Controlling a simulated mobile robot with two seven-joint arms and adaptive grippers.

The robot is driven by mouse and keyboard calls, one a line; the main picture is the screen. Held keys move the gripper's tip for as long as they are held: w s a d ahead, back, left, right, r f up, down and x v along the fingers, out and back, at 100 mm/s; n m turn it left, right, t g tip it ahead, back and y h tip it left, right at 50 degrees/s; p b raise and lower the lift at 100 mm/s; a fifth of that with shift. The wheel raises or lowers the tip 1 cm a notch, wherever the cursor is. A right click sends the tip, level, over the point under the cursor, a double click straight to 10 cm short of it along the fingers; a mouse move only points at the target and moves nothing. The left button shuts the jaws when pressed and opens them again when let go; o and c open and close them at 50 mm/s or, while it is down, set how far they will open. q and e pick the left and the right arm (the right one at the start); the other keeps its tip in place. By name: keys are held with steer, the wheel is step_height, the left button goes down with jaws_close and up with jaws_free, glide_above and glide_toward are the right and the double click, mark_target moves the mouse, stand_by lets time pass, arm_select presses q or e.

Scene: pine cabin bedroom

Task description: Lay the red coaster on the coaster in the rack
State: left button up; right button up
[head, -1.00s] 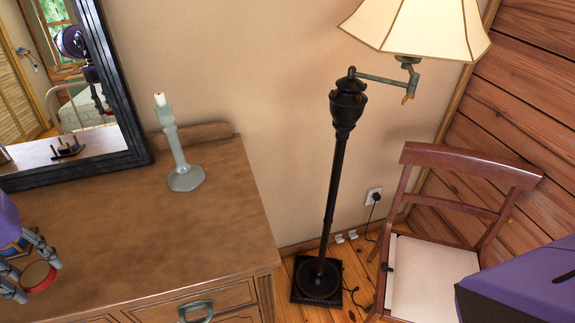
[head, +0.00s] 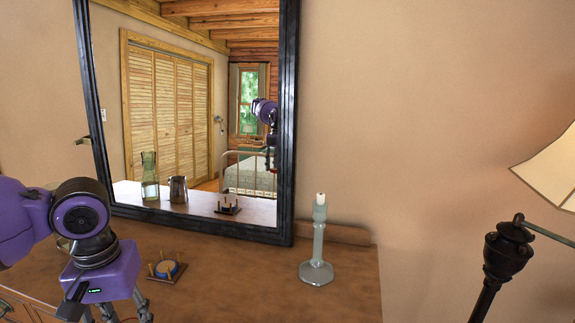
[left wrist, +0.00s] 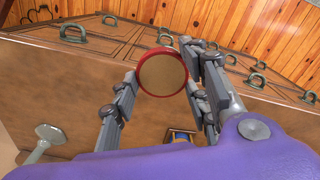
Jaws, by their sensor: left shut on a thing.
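The red coaster (left wrist: 162,73), a disc with a red rim and a tan face, is between the fingers of my left gripper (left wrist: 162,88) in the left wrist view. The gripper is shut on it. In the head view my left gripper (head: 117,314) is at the bottom edge, its fingertips and the coaster cut off. The rack (head: 180,277), a small dark wooden base with upright pegs, stands on the dresser right of the gripper. A blue-edged coaster (head: 166,268) lies among its pegs. The left wrist view shows part of the rack (left wrist: 171,130) behind my gripper. My right gripper is not in view.
A pale candlestick (head: 317,250) with a candle stands on the dresser (head: 235,285) right of the rack. A black-framed mirror (head: 288,130) stands behind, reflecting a jug, a glass vessel and the rack. A floor lamp (head: 497,262) is at right. Dresser top between rack and candlestick is clear.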

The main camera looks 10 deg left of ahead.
arm_select(q)
steer(key=w+d+f+m, duration=0.2)
steer(key=d, duration=0.6)
steer(key=w+d+f+m, duration=0.2)
steer(key=d, duration=0.7)
steer(key=shift+m, duration=0.3)
